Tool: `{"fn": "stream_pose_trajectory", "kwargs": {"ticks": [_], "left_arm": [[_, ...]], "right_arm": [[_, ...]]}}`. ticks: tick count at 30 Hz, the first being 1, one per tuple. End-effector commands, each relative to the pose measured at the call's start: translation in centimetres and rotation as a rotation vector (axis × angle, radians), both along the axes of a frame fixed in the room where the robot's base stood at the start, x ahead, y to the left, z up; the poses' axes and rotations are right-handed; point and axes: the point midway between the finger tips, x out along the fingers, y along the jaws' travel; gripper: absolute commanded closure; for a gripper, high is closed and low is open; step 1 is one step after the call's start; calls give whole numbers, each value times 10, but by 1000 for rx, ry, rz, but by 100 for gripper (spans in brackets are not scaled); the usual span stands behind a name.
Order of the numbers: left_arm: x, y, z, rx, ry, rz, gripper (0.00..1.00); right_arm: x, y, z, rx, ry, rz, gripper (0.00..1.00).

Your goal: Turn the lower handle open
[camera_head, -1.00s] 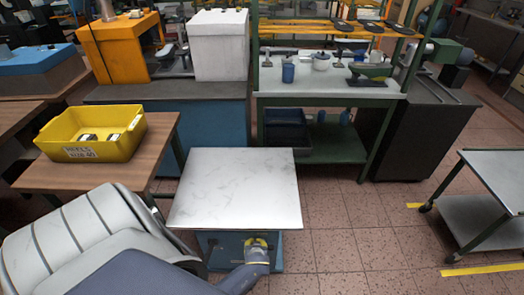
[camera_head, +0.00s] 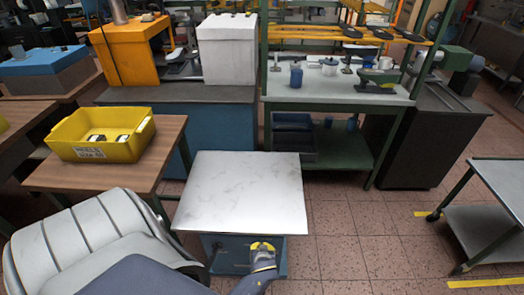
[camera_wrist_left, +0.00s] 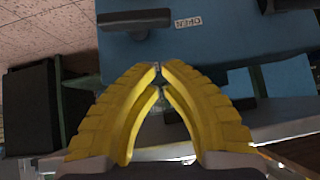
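The blue cabinet (camera_head: 232,262) with the white marbled top (camera_head: 240,190) stands in front of me. My left gripper (camera_head: 263,245), with yellow fingers, is at its front face, just below the top's near edge. In the left wrist view, the gripper (camera_wrist_left: 159,68) has its fingertips together, with no object clearly held. A dark handle (camera_wrist_left: 135,20) lies on the blue face beyond the fingertips, apart from them. Beside it is a small label (camera_wrist_left: 188,22) reading OPEN, upside down. In the head view the handles are not clear. My right gripper is not in view.
A yellow bin (camera_head: 100,140) sits on a wooden table (camera_head: 160,165) at the left. A green-framed workbench (camera_head: 330,93) stands behind. A grey wheeled cart (camera_head: 500,178) is at the right. Tiled floor (camera_head: 370,240) is clear to the right of the cabinet.

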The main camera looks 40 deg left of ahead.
Motion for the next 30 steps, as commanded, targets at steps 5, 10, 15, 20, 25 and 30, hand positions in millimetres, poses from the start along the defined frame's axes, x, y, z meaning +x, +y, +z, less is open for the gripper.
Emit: {"fn": "stream_pose_trajectory", "kwargs": {"ticks": [5,10,15,20,25,30], "left_arm": [[-13,-15,19,-3,-1,3,100],[-22,-25,32,-2,0,2,100],[-27,-30,39,1,1,0,100],[-22,-35,45,27,23,-4,100],[-18,-36,47,48,39,0,100],[-12,-30,37,49,40,0,100]], "right_arm": [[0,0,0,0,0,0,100],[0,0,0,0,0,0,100],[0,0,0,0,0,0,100],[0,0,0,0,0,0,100],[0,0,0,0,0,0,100],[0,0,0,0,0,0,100]]}}
